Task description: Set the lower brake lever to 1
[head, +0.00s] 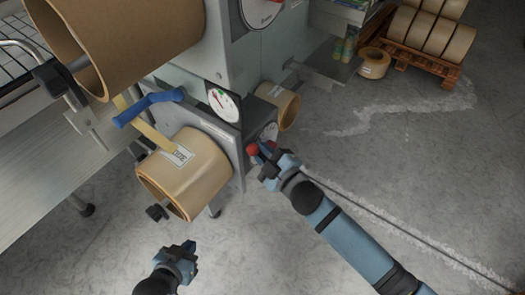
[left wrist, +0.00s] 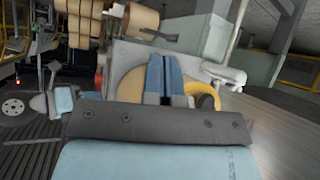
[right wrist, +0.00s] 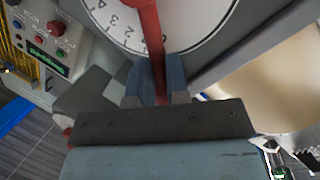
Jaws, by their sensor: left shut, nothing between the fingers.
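The lower brake lever is red; its round knob (head: 252,149) shows beside the lower dial (head: 268,132) on the machine's side. In the right wrist view the red lever (right wrist: 150,35) crosses the white dial face (right wrist: 195,30), where a few scale numbers show to its left. The lever's exact setting cannot be read. My right gripper (head: 264,154) is at the lever, with its fingers (right wrist: 158,82) closed on both sides of it. My left gripper (head: 190,248) is shut and empty, low in front of the machine; its fingertips show in the left wrist view (left wrist: 165,75).
A labelled tape roll (head: 190,175) and a blue handle (head: 150,106) are left of the lever. A round gauge (head: 224,105) sits above it. A large cardboard roll (head: 125,35) is at upper left. A pallet of rolls (head: 420,60) stands behind.

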